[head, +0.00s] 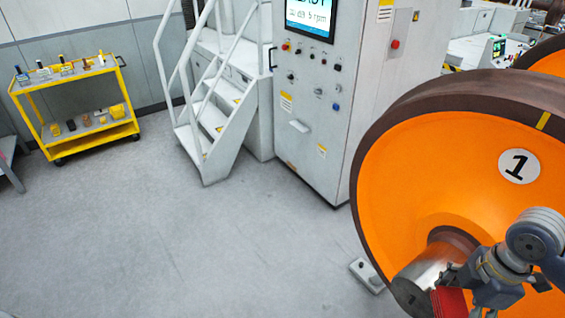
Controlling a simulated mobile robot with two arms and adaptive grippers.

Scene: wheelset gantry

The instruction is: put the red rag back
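The red rag (448,303) is at the bottom right of the head view, at the fingers of my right gripper (455,283). The gripper appears shut on it, though the fingers are partly hidden. The rag is in front of the bare metal axle end (420,279) of the orange wheel (440,170) marked 1. I cannot tell whether the rag touches the axle. My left gripper is not in view.
A yellow cart (86,130) with bottles and small items on two shelves stands at the far left wall. White stairs (213,120) and a control cabinet (318,110) stand at the back. The grey floor (200,240) between is clear.

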